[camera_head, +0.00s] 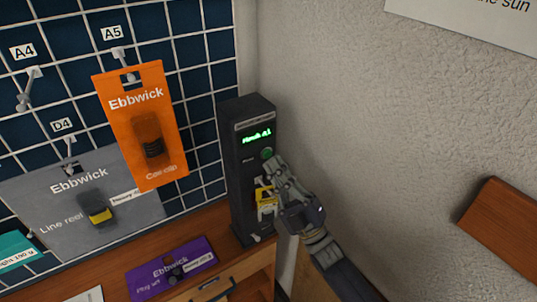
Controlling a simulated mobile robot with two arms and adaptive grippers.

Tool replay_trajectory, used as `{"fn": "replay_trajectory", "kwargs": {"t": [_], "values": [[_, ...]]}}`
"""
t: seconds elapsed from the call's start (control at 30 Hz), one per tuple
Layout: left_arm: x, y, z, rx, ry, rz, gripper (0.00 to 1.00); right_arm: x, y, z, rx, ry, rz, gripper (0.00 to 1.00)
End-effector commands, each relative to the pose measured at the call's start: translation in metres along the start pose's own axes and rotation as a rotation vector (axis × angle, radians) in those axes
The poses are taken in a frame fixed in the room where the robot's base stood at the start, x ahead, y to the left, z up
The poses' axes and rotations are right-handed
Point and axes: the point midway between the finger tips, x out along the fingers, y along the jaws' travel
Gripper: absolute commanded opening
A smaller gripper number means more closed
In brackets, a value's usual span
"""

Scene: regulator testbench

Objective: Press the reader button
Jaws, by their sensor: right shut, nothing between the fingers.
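The reader (236,178) is a tall dark box standing upright at the back of the wooden counter, against the corner of the wall. Its small screen (256,136) shows green lit text, too small to read surely. A round green button (267,153) sits just below the screen. My right gripper (272,162) is shut and empty, with its fingertips at the button's lower edge; I cannot tell if they touch it. The gripper and wrist hide part of the reader's lower front, where a yellow label (265,195) shows. My left gripper is not in view.
An orange Ebbwick package (117,96) hangs on the blue grid panel left of the reader. A grey package (50,185) hangs lower left. A purple package (151,283) lies on the counter (203,236).

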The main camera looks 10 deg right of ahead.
Motion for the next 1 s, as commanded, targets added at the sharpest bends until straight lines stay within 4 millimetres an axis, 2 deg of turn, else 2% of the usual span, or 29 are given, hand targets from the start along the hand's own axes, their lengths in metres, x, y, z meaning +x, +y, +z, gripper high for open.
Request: {"fn": "replay_trajectory", "kwargs": {"t": [0.2,1.0], "values": [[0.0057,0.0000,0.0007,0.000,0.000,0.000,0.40,0.0044,-0.0041,0.0038,0.000,0.000,0.000,0.00],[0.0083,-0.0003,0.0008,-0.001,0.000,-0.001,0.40,0.0086,-0.0066,0.0063,0.000,0.000,0.000,0.00]]}}
